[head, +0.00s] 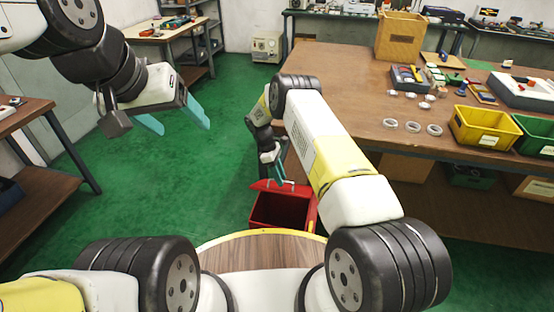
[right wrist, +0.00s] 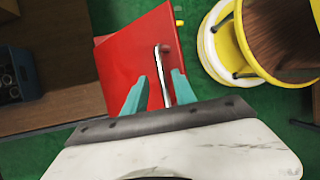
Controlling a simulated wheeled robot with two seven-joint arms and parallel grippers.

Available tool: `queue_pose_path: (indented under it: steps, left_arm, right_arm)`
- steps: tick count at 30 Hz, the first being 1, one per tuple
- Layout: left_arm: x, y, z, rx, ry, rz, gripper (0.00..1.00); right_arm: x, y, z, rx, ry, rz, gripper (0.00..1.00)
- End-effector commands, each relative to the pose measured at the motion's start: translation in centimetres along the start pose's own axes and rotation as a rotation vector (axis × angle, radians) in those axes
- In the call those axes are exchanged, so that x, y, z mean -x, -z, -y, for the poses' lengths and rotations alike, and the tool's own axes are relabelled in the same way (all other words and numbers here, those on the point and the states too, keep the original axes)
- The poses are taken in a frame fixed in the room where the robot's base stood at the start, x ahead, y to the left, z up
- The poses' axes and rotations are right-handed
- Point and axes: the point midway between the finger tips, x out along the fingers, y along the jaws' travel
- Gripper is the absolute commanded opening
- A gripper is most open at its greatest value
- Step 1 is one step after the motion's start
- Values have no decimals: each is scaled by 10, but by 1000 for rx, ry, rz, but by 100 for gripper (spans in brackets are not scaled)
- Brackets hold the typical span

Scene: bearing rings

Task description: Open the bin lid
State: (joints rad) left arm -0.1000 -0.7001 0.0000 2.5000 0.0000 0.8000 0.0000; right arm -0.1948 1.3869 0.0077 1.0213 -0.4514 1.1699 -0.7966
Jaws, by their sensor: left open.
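The red bin (head: 281,209) stands on the green floor just beyond my round wooden-topped base, and its dark inside shows from above. Its red lid (head: 266,186) shows as a narrow raised strip along the far side of the opening. In the right wrist view the lid (right wrist: 125,62) fills the middle, with a metal bar handle (right wrist: 163,72) on it. My right gripper (right wrist: 160,82) has its teal fingers apart, one on each side of the handle; I see no clear contact. My left gripper (head: 180,119) is open and empty, high above the floor at the left.
A large wooden table (head: 350,75) stands right of the bin, with metal rings (head: 412,127), a yellow bin (head: 484,126) and a green bin (head: 535,135) on it. A brown workbench (head: 22,122) is at the left. Green floor is clear between them.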

Motion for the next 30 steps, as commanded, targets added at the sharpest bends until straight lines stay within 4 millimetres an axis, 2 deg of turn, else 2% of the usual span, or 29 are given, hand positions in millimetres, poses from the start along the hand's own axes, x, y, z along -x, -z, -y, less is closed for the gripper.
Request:
queue_pose_path:
  steps: [5,16,21,27,28,30]
  left_arm:
    - [0,0,0,0,0,0,73]
    - [0,0,0,0,0,0,73]
    - [0,0,0,0,0,0,73]
    - [0,0,0,0,0,0,73]
    - [0,0,0,0,0,0,73]
    - [0,0,0,0,0,0,73]
  right_arm:
    - [10,1,0,0,-2,-2,33]
    - [69,1,-1,0,-2,-2,33]
    - [78,0,-1,0,0,0,33]
    - [78,0,-1,0,0,0,33]
    - [78,0,-1,0,0,0,31]
    - [78,0,-1,10,-1,-3,17]
